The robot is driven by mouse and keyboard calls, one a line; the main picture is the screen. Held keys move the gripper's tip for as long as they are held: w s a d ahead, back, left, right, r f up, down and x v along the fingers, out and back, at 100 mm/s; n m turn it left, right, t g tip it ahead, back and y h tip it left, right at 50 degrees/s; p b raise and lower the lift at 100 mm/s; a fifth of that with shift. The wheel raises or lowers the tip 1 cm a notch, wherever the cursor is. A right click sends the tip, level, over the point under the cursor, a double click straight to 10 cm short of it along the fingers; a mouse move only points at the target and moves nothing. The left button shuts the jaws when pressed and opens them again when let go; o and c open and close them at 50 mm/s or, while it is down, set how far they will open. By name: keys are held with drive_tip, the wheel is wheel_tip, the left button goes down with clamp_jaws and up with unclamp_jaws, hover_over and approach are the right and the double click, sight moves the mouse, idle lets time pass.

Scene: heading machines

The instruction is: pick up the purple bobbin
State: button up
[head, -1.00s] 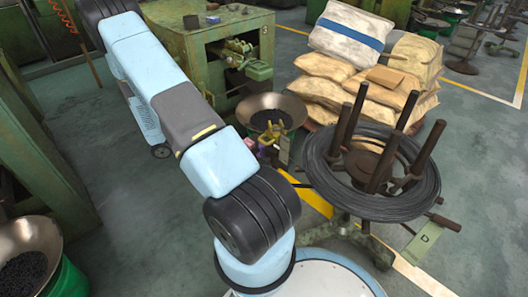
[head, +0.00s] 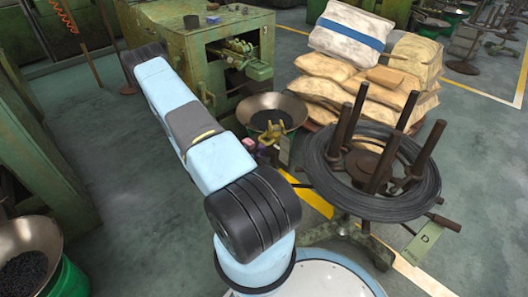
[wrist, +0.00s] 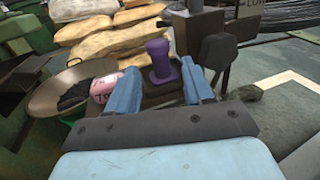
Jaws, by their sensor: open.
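The purple bobbin (wrist: 161,64) stands upright in the wrist view, with a wide foot and a flared top. It stands on a dark surface just beyond my gripper (wrist: 160,86). My gripper's two blue fingers are open, one to the left and one to the right of the bobbin's line. I see no finger closed on it. My gripper is hidden in the head view.
A pink lettered thing (wrist: 104,86) sits by a metal bowl (wrist: 45,98) of dark parts, left of my gripper. A dark upright paddle (wrist: 217,52) stands close to the right finger. Stacked sacks (head: 345,75) and a wire coil on a stand (head: 415,205) are on the right.

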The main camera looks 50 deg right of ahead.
sight(263, 150)
drive_tip(key=shift+f+x, duration=0.15)
drive_tip(key=shift+x, duration=1.8)
drive_tip(key=shift+f+x, duration=0.15)
drive_tip(key=shift+x, duration=1.8)
drive_tip(key=shift+w, duration=0.15)
drive_tip(key=shift+c, duration=0.5)
drive_tip(key=c, duration=0.8)
